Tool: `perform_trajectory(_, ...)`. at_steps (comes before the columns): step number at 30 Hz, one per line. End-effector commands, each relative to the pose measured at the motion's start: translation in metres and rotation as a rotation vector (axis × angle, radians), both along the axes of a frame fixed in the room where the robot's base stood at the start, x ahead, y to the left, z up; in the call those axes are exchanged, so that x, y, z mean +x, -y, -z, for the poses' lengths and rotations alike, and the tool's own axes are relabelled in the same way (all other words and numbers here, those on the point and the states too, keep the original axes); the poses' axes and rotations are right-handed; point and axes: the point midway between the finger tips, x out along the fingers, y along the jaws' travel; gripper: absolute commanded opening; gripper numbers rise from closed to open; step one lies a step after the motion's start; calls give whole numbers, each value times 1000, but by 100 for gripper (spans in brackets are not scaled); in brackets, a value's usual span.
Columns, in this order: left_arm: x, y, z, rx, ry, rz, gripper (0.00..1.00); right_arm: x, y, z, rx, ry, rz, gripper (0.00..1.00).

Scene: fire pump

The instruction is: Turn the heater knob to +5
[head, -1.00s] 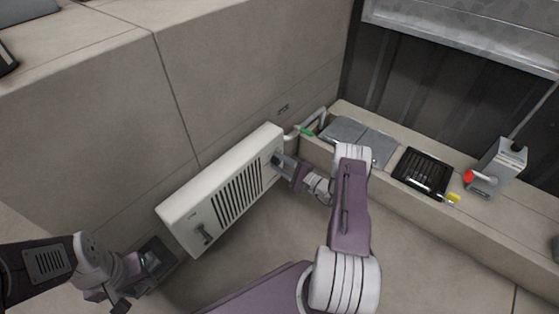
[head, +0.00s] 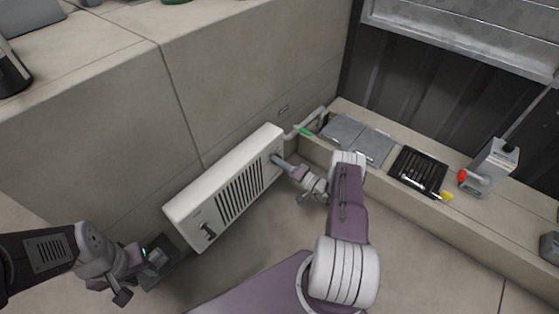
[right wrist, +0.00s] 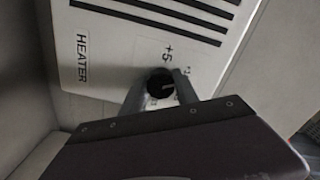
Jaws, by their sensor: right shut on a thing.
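The white heater (head: 228,186) with black vent slots stands low against the wall in the head view. In the right wrist view its panel (right wrist: 110,55) carries the word HEATER and a +5 mark. The black heater knob (right wrist: 160,84) sits just below the +5 mark, with a pale line on its face. My right gripper (right wrist: 160,92) is shut on the knob, one finger on each side; it shows at the heater's right end in the head view (head: 281,162). My left gripper (head: 150,256) is at the lower left, apart from the heater; its jaw opening is unclear.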

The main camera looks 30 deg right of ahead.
Motion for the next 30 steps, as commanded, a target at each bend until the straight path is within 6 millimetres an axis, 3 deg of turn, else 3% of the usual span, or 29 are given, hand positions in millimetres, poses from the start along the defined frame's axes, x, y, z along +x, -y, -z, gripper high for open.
perform_trajectory(30,0,0,-51,0,0,0,36,1,3,1,-840,345,0,0)
